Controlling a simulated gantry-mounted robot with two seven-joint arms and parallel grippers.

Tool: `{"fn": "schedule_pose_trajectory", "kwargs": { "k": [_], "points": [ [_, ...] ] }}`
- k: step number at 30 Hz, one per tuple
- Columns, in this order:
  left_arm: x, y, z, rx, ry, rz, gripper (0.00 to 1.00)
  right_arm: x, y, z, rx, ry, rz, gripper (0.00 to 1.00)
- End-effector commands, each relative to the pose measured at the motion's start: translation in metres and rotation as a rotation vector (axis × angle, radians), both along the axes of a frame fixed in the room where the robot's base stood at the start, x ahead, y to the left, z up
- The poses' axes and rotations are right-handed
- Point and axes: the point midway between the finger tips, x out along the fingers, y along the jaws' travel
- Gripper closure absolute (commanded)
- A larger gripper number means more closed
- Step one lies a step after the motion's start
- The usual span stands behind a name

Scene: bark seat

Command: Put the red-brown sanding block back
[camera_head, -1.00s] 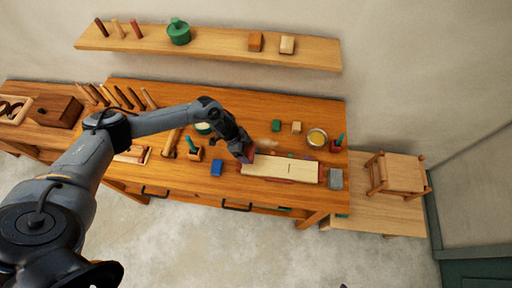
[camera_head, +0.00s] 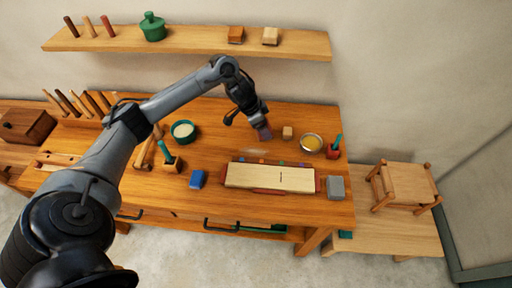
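My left gripper (camera_head: 260,124) comes in from the left and hangs over the back of the workbench. It appears shut on a small dull red-brown block (camera_head: 264,133), which looks like the sanding block. The fingers are small, and I cannot tell whether the block touches the bench. A tan block (camera_head: 287,133) stands just to its right. The pale wooden board (camera_head: 270,178) lies in a reddish holder in front of it. My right gripper is not in view.
A yellow-filled bowl (camera_head: 311,143) and a red pot (camera_head: 333,152) stand farther right. A wall shelf (camera_head: 190,43) runs behind the bench.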

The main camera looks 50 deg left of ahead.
Motion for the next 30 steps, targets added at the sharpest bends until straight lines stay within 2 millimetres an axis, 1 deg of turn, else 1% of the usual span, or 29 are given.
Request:
{"fn": "schedule_pose_trajectory", "kwargs": {
  "k": [1,6,13,16,20,22,27,30],
  "points": [
    [0.004,0.006,-0.011,-0.002,-0.004,0.011,0.44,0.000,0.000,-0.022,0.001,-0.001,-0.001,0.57],
    [0.009,0.018,-0.015,-0.002,-0.001,0.034,0.44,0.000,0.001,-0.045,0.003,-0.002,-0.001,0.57],
    [0.009,0.026,-0.027,-0.001,0.000,0.042,0.44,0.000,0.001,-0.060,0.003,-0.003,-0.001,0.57],
    [0.005,0.034,-0.036,-0.001,0.002,0.043,0.44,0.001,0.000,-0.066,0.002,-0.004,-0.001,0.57],
    [-0.002,0.055,-0.051,-0.001,0.003,0.045,0.44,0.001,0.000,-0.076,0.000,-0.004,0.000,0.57],
    [-0.006,0.069,-0.060,-0.003,0.003,0.045,0.44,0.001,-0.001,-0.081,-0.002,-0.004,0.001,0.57],
    [-0.017,0.101,-0.077,-0.001,0.004,0.045,0.44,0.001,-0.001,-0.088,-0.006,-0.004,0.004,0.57],
    [-0.022,0.116,-0.086,-0.001,0.003,0.044,0.44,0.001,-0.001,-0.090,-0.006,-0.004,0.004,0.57]
  ]
}}
